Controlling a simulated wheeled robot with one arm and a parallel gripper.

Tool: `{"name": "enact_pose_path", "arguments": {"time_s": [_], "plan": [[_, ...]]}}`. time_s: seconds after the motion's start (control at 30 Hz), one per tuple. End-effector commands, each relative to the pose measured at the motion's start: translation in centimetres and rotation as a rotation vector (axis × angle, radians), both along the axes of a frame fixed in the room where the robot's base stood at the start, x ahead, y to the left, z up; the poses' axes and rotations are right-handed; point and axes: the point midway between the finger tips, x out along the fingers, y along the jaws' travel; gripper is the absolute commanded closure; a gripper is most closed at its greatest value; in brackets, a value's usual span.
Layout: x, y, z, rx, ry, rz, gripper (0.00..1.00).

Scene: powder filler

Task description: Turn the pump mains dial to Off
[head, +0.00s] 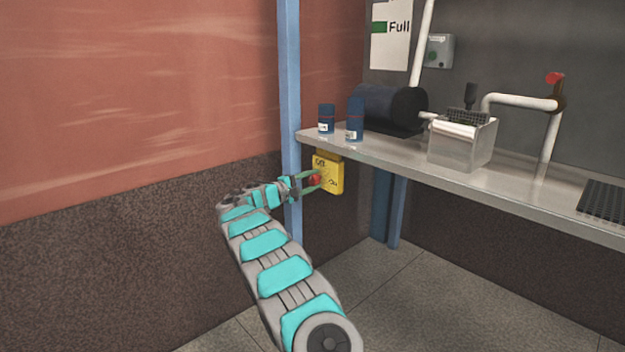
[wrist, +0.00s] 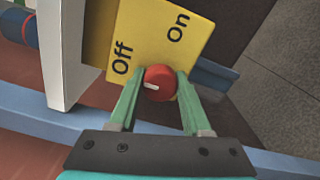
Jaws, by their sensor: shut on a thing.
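The pump mains dial is a red round knob (wrist: 160,83) on a yellow box (wrist: 149,36) printed with "Off" and "On". In the wrist view, its white mark points left, to the side where "Off" is printed. "On" is at the upper right. My gripper (wrist: 158,80) is shut on the knob, with one green finger on each side. In the head view, the yellow box (head: 334,177) hangs under the bench's left end, and my gripper (head: 311,182) reaches the red knob (head: 315,180) from the left.
The metal bench (head: 395,151) above the box holds two blue containers, a dark cylinder (head: 392,106) and a metal box (head: 462,143). A blue post (head: 290,90) stands close to my gripper. The floor (head: 440,290) below the bench is clear.

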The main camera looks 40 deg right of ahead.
Motion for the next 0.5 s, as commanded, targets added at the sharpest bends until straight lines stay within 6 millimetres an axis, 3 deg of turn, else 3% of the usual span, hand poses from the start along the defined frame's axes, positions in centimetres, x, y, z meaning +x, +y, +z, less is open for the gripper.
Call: {"name": "enact_pose_path", "arguments": {"time_s": [0.43,0.47,0.5], "plan": [[0.06,0.05,-0.09,0.000,0.011,0.002,1.00],[0.06,0.05,-0.09,0.000,0.011,0.002,0.49],[0.07,0.04,-0.09,0.000,0.011,0.002,0.45]]}}
